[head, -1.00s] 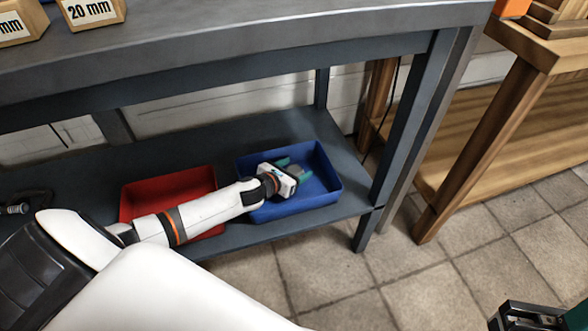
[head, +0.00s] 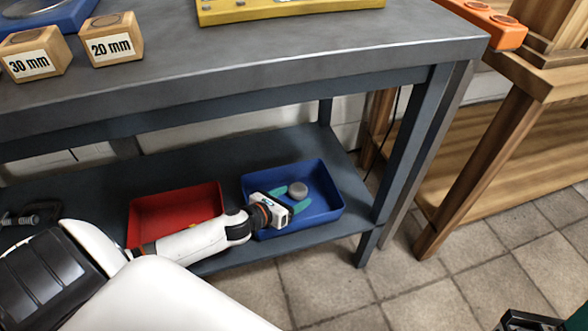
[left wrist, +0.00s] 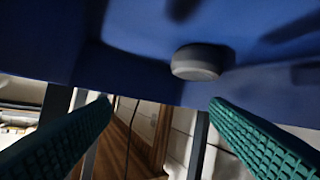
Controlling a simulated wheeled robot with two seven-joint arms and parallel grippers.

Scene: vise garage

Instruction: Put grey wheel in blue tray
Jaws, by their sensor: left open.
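The grey wheel (head: 298,189) lies inside the blue tray (head: 335,208) on the lower shelf. In the left wrist view the wheel (left wrist: 200,62) rests against the blue surface of the tray (left wrist: 120,25), apart from both spread fingers (left wrist: 160,105). A dark part at the bottom right corner of the head view seems to be my right gripper (head: 530,320); its jaws cannot be made out.
A red tray (head: 180,200) stands left of the blue tray on the shelf (head: 90,187). The bench top (head: 250,60) is above, with labelled wooden blocks (head: 112,40) and a yellow tray (head: 290,10). A bench leg (head: 405,150) stands to the right. A bolt (head: 20,219) lies at left.

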